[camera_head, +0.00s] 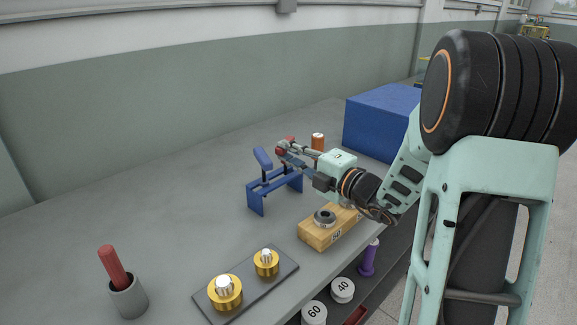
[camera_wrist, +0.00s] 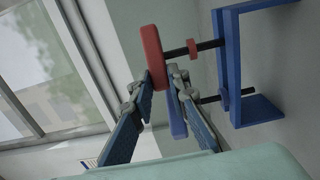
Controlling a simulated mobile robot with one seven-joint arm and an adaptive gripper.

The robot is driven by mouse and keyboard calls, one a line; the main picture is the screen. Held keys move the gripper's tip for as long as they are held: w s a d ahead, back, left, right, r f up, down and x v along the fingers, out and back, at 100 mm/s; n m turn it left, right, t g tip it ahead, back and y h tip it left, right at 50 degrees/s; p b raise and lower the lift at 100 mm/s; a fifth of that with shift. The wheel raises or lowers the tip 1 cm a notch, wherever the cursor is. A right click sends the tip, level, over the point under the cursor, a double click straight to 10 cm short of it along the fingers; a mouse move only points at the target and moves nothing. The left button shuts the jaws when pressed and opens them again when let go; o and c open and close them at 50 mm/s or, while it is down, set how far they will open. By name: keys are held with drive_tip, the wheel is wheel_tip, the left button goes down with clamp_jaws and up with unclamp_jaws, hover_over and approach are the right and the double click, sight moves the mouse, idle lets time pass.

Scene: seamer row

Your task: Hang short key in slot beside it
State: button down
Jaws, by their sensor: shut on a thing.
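A blue rack (camera_head: 256,201) stands on the grey bench, and part of it shows in the wrist view (camera_wrist: 232,70). My gripper (camera_head: 285,150) is shut on a key with a red head (camera_head: 291,139), at the rack's right end. In the wrist view, my fingertips (camera_wrist: 166,80) close at the edge of the red head (camera_wrist: 151,52). Its dark shaft with a red collar (camera_wrist: 192,48) reaches to the rack; whether it rests in a slot I cannot tell. A key with a blue head (camera_head: 263,158) sits in the rack to the left, its shaft on the rack.
An orange cylinder (camera_head: 318,141) and a large blue box (camera_head: 380,122) stand behind. A wooden block (camera_head: 318,234) with a dark ring is in front. A dark plate (camera_head: 245,290) with brass weights and a grey cup (camera_head: 128,299) are nearer. The bench left of the rack is clear.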

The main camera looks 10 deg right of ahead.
drive_tip(key=shift+f, duration=1.45)
drive_tip(key=shift+f, duration=0.1)
drive_tip(key=c, duration=1.8)
unclamp_jaws()
drive_tip(key=shift+c, duration=0.2)
drive_tip(key=p+v, duration=0.1)
drive_tip(key=v, duration=1.1)
